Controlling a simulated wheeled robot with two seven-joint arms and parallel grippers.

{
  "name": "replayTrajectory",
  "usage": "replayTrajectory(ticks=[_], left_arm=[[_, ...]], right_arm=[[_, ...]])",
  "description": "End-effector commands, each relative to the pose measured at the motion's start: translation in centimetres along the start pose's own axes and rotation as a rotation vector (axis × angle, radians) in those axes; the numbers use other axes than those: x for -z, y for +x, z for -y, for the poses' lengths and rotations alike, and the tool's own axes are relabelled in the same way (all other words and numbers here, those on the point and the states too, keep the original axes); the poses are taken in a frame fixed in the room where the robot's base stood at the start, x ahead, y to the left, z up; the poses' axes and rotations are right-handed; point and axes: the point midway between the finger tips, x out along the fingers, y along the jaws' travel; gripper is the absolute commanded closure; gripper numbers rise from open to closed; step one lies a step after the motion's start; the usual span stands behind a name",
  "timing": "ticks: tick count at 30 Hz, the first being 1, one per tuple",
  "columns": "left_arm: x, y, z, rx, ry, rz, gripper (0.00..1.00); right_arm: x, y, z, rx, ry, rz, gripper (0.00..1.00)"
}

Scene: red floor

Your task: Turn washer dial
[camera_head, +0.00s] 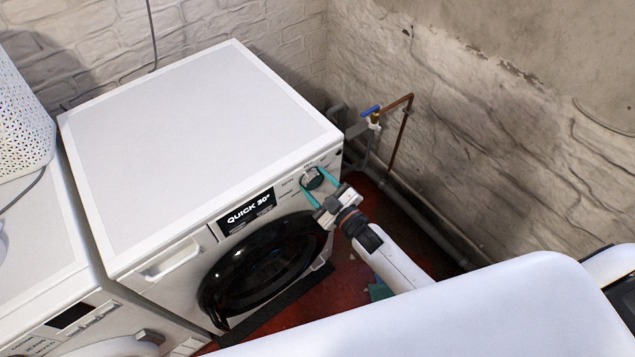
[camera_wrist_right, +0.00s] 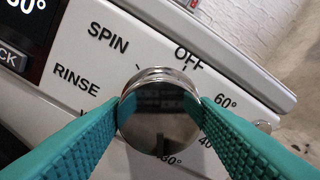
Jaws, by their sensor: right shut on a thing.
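The white washer (camera_head: 200,130) stands against the brick wall. Its display (camera_head: 246,212) reads "QUICK 30°". The round chrome dial (camera_head: 312,179) is at the right end of its front panel. My right gripper (camera_head: 314,186) has its teal fingers on either side of the dial. In the right wrist view the dial (camera_wrist_right: 158,113) sits between the fingertips (camera_wrist_right: 160,112), which are shut on its rim. The labels SPIN, OFF, RINSE and 60° show around it; the lower labels are partly hidden by the fingers. My left gripper is not in view.
The black round door (camera_head: 262,265) is below the panel. A second white machine (camera_head: 45,240) stands close at the left, with a white perforated basket (camera_head: 20,120) on it. Pipes with a blue-handled tap (camera_head: 371,111) run along the right wall. Red floor (camera_head: 350,275) shows below my right arm.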

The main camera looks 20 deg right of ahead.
Motion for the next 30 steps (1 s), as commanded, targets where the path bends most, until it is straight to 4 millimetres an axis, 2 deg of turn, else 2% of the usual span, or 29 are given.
replayTrajectory(ticks=[16,17,20,21,30], left_arm=[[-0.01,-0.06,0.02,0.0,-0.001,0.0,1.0],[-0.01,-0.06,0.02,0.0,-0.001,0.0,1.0],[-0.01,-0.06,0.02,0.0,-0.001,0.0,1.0],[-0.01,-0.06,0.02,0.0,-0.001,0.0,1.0],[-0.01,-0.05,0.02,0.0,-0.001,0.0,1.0]], right_arm=[[0.12,-0.03,0.03,0.0,0.026,-0.003,0.7],[0.12,-0.03,0.03,0.0,0.026,-0.003,0.44],[0.1,-0.03,0.02,0.0,0.025,-0.002,0.28],[0.09,-0.03,0.01,0.0,0.025,-0.002,0.26],[0.09,-0.29,-0.05,-0.001,0.025,-0.002,0.26]])
